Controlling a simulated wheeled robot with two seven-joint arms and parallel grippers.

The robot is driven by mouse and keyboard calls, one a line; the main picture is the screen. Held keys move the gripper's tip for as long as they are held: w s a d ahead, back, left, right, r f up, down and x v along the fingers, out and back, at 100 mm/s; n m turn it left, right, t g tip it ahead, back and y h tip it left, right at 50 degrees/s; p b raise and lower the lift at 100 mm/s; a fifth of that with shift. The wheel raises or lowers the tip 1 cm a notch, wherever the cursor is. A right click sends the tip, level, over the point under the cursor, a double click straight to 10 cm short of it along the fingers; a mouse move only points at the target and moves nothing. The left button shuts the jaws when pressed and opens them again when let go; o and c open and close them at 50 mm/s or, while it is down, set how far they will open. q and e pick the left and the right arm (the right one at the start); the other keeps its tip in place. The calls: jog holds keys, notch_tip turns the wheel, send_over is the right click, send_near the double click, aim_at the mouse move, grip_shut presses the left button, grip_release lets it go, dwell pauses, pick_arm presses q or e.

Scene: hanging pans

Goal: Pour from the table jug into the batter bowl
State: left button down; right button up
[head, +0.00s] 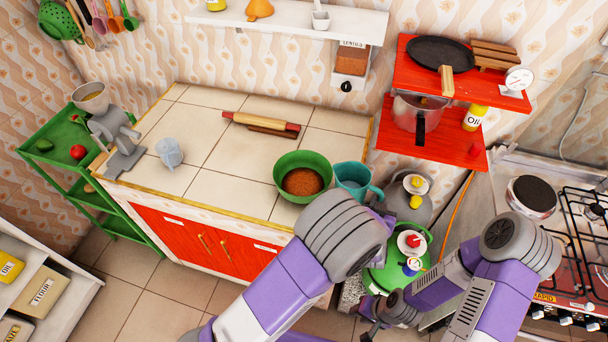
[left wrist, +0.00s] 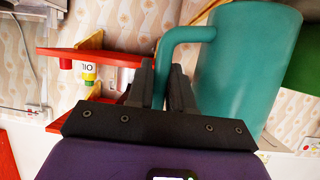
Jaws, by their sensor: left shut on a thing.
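The teal jug (head: 352,176) is right of the green batter bowl (head: 289,166), close beside it near the counter's right end. The bowl has a brown filling (head: 303,182). In the left wrist view, my left gripper (left wrist: 161,82) is shut on the handle of the jug (left wrist: 245,70). In the head view my own left wrist hides its fingers. I cannot tell whether the jug touches the counter, and its contents are not visible. My right gripper (head: 372,314) is low in the head view, away from jug and bowl; its finger gap is unclear.
A rolling pin (head: 260,125) and a pale blue jug-like vessel (head: 169,153) are on the tiled counter (head: 225,150). A red shelf (head: 430,148) with a pot stands right of the jug. A green gas cylinder (head: 385,275) is below. The counter's middle is clear.

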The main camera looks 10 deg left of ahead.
aim_at(368, 173)
pick_arm(q)
jog(key=shift+w+f, duration=0.1)
jog(key=shift+f, duration=0.1)
jog(key=shift+r, duration=0.2)
jog(key=shift+a+r+n+h, duration=0.2)
jog(key=shift+r+n, duration=0.15)
jog(key=shift+r, duration=0.1)
jog(key=shift+a+r+n+h, duration=0.15)
jog(key=shift+r+n+h, duration=0.05)
jog(key=shift+r+n, duration=0.2)
jog(key=a+r+n+h, duration=0.1)
jog(key=r, duration=0.2)
jog(key=w+a+r+n+h+p, duration=0.1)
jog(key=a+r, duration=0.1)
jog(key=r, duration=0.1)
jog(key=a+r+n+g, duration=0.1)
jog(key=r, duration=0.2)
jog(key=shift+w+a+n+h+p, duration=0.15)
jog(key=shift+n+h+p, duration=0.1)
jog(key=shift+h+p, duration=0.15)
jog(key=shift+w+a+r+n+h, duration=0.25)
jog(key=shift+a+r+n+h, duration=0.55)
jog(key=shift+w+a+r+n+g+h, duration=0.15)
jog(key=shift+a+r+n+g+h, duration=0.2)
jog(key=shift+a+n, duration=0.2)
jog(key=shift+w+a+r+n+h+p, duration=0.2)
jog(key=shift+a+n+h+p, duration=0.35)
jog(key=shift+p, duration=0.45)
dwell(3.1)
